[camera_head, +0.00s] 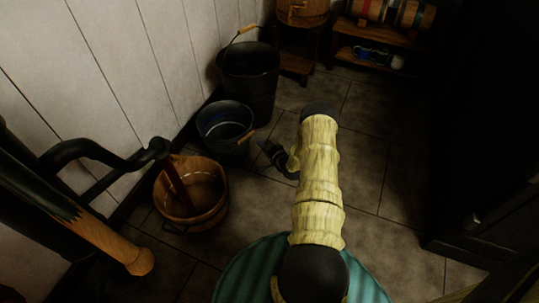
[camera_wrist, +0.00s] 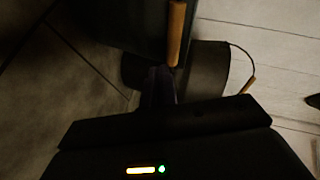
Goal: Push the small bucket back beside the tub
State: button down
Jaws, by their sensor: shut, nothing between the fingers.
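The small bucket (camera_head: 225,128) is dark metal with a wooden handle grip and stands upright on the floor near the wall. In the wrist view the small bucket (camera_wrist: 118,22) fills the top, its wooden grip upright in the picture. The wooden tub (camera_head: 216,212) stands in front of it, below it in the head view, with a dark reddish post in it. My gripper (camera_head: 265,146) is shut and empty, low at the right of the small bucket. Its dark fingers (camera_wrist: 158,86) reach close to the bucket in the wrist view; I cannot tell whether they touch.
A larger dark bucket (camera_head: 249,85) stands behind the small one; its side shows in the wrist view (camera_wrist: 206,70). A pump-like black pipe (camera_head: 90,150) is at left. Shelves with kegs (camera_head: 385,33) are at the back. The tiled floor (camera_head: 385,130) at right is clear.

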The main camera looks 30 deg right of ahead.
jog(key=s+a+r+n+g+h+p, duration=0.1)
jog(key=a+r+n+g+p, duration=0.2)
jog(key=r, duration=0.7)
jog(key=s+a+r+n+g+p, duration=0.15)
jog(key=a+r, duration=0.25)
jog(key=r, duration=0.5)
jog(key=s+a+r+n+g+h+p, duration=0.1)
jog(key=a+r+n+g+p, duration=0.25)
jog(key=r, duration=0.65)
jog(key=s+a+r+n+g+p, duration=0.2)
jog(key=s+a+r, duration=0.3)
jog(key=s+r, duration=0.4)
jog(key=s+a+r+n+g+p, duration=0.2)
jog(key=s+a+r, duration=0.3)
jog(key=s, duration=1.1)
notch_tip(320, 180, up, 4)
jog(key=shift+a+f+n+g+p, duration=0.15)
jog(key=shift+a+n+g+p, duration=0.2)
jog(key=shift+n+p, duration=0.35)
jog(key=shift+w, duration=0.15)
